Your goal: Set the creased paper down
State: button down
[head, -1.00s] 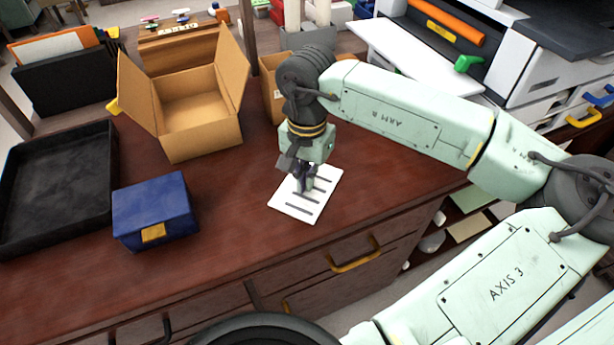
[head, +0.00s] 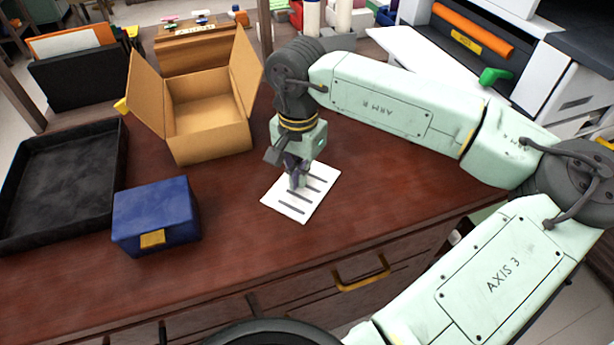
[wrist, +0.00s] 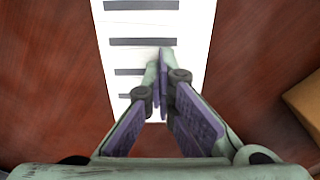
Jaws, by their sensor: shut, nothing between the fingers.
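The creased paper (head: 300,206) is a white sheet with dark bars, lying on the brown desktop in front of the open cardboard box. It also shows in the wrist view (wrist: 190,28), running up from below the fingertips. My gripper (head: 297,184) points down over the far left part of the paper. In the wrist view my gripper (wrist: 161,62) has its fingertips together with nothing visible between them. The fingers hide a little of the sheet, and I cannot tell whether the tips touch it.
A blue box (head: 156,215) with a yellow latch and a black tray (head: 62,225) are on the left. The open cardboard box (head: 212,142) stands behind the paper. A white printer (head: 560,70) is at the back right. The desktop right of the paper is clear.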

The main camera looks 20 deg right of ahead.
jog(key=c, duration=1.7)
grip_release()
notch_tip(320, 180, up, 12)
jog(key=shift+r, duration=0.1)
